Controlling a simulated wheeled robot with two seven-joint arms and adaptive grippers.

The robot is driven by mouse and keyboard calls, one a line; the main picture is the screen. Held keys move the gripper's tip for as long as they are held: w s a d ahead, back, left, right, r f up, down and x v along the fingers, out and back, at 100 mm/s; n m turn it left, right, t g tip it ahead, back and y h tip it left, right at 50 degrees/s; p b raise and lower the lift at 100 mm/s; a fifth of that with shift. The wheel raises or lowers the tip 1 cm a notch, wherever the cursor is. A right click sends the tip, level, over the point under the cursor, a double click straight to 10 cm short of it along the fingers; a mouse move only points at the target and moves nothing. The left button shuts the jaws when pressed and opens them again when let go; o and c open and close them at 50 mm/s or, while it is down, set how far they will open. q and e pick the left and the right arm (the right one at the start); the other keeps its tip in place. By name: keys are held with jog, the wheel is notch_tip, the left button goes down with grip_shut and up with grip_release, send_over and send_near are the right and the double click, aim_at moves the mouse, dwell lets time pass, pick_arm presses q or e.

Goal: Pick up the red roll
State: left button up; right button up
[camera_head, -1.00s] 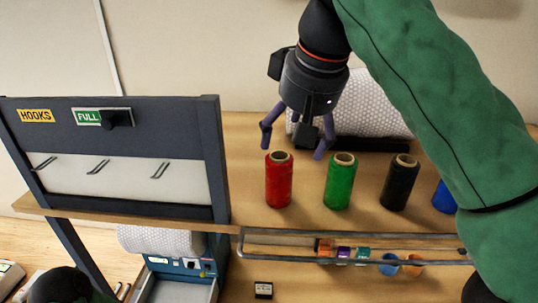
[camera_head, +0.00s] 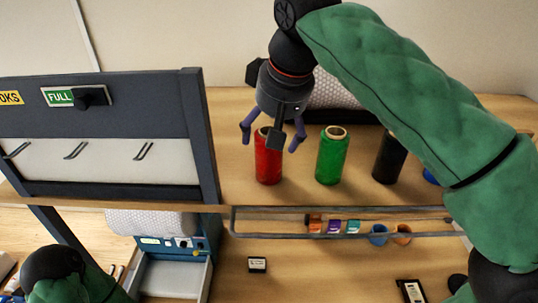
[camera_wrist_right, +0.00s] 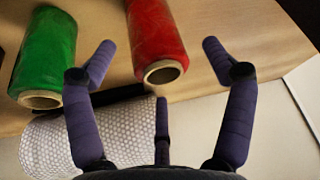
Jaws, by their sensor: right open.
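The red roll (camera_head: 268,165) stands upright on the wooden shelf, left of the green roll (camera_head: 331,156). My right gripper (camera_head: 272,140) is open and empty, with its purple fingers spread at the red roll's top in the head view; part of the roll's top is hidden behind it. In the right wrist view, the red roll (camera_wrist_right: 155,40) shows beyond and between the spread fingertips of my right gripper (camera_wrist_right: 158,58), with no clear contact. The green roll (camera_wrist_right: 45,55) lies left, outside the fingers. My left arm shows only at the lower left; its gripper is not visible.
A black roll (camera_head: 389,160) and a partly hidden blue roll (camera_head: 431,176) stand further right. The dark hook panel (camera_head: 100,125) rises close to the left. A metal rail (camera_head: 340,236) runs along the shelf's front. Bubble wrap (camera_head: 340,90) lies behind.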

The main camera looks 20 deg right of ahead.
jog(key=shift+x, duration=1.15)
jog(key=shift+w+f, duration=0.35)
jog(key=shift+w, duration=0.05)
jog(key=shift+s+r, duration=0.1)
jog(key=shift+s, duration=0.1)
jog(key=shift+c, duration=0.3)
jog(key=c, duration=1.3)
jog(key=shift+r, duration=0.15)
